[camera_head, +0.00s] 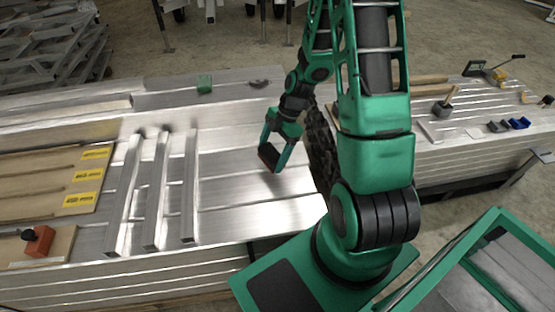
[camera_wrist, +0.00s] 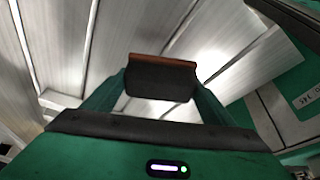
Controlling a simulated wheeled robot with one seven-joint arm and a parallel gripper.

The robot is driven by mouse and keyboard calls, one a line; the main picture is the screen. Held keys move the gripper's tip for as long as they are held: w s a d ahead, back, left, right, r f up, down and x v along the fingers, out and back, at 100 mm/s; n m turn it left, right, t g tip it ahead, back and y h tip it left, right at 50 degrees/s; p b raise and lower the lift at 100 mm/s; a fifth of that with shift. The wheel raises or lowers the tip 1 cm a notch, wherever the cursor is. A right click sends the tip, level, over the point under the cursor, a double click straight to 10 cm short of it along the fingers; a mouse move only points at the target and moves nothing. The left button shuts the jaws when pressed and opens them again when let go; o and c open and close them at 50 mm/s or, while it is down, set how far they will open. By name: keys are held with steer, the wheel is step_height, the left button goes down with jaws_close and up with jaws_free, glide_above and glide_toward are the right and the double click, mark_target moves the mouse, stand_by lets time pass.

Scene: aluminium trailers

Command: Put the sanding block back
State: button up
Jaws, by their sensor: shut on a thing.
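My gripper (camera_head: 272,152) is above the aluminium bed, right of the metal bars. It is shut on the sanding block (camera_head: 268,158), a small dark block with a reddish-brown edge. In the wrist view the block (camera_wrist: 160,82) sits between the two green fingers, its dark face toward the camera and the brown strip along its far edge. The block appears held clear of the metal surface, but its exact height is hard to tell.
Several metal bars (camera_head: 155,190) lie left of my gripper. An orange block with a black knob (camera_head: 38,240) rests on a wooden board at far left. A green block (camera_head: 205,83) is at the back. The right trailer holds a grey pot (camera_head: 442,109) and blue bins (camera_head: 519,123).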

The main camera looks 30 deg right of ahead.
steer(key=shift+d+f, duration=0.35)
steer(key=shift+d, duration=0.15)
steer(key=shift+f, duration=2)
steer(key=o, duration=1.3)
